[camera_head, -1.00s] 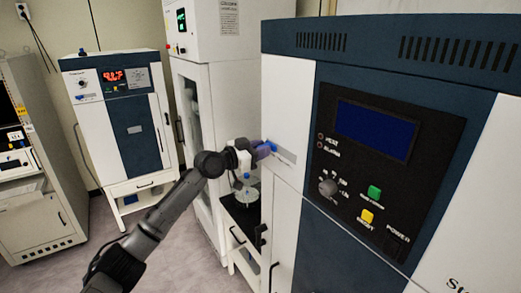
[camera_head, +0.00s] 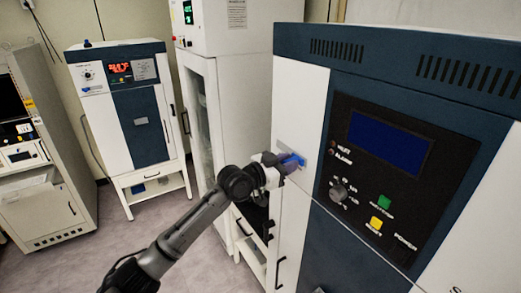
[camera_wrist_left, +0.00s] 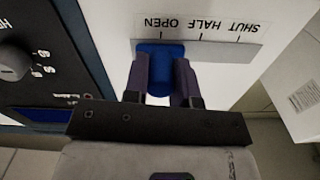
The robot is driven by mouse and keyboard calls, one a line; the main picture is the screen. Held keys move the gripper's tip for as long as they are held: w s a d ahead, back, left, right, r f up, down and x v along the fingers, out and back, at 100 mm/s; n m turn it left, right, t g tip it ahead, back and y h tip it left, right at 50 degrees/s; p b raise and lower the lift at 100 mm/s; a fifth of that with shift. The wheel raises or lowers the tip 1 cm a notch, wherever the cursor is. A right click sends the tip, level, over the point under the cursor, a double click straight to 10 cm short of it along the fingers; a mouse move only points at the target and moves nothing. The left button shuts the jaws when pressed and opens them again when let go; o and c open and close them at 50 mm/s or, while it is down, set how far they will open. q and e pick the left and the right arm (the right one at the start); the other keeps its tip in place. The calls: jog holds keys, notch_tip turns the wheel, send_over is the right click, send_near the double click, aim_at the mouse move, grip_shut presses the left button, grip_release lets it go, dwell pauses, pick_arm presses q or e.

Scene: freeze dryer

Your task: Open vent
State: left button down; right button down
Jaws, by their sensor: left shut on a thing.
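The vent lever is a blue handle (camera_head: 292,161) on the white side panel of the large freeze dryer. It also shows in the left wrist view (camera_wrist_left: 160,54), where the picture is upside down. It stands at the OPEN mark of a grey strip (camera_wrist_left: 225,52) labelled SHUT, HALF and OPEN. My left gripper (camera_head: 284,163) is at the handle. In the left wrist view its two dark fingers (camera_wrist_left: 160,88) are closed on the handle's two sides. My right gripper is not in view.
The freeze dryer's control panel (camera_head: 385,165), with a blue screen and buttons, is right of the lever. A tall white cabinet (camera_head: 245,95) stands behind my left arm. A smaller oven-like unit (camera_head: 140,120) is farther left. Floor shows at lower left.

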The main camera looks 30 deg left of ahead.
pick_arm(q)
jog(key=shift+d+r, duration=0.1)
jog(key=shift+d, duration=0.05)
jog(key=shift+s, duration=0.1)
jog(key=c, duration=0.9)
grip_release()
jog(key=shift+d, duration=0.1)
jog(key=shift+s, duration=0.15)
jog(key=shift+b+v, duration=1.95)
jog(key=shift+v, duration=4.85)
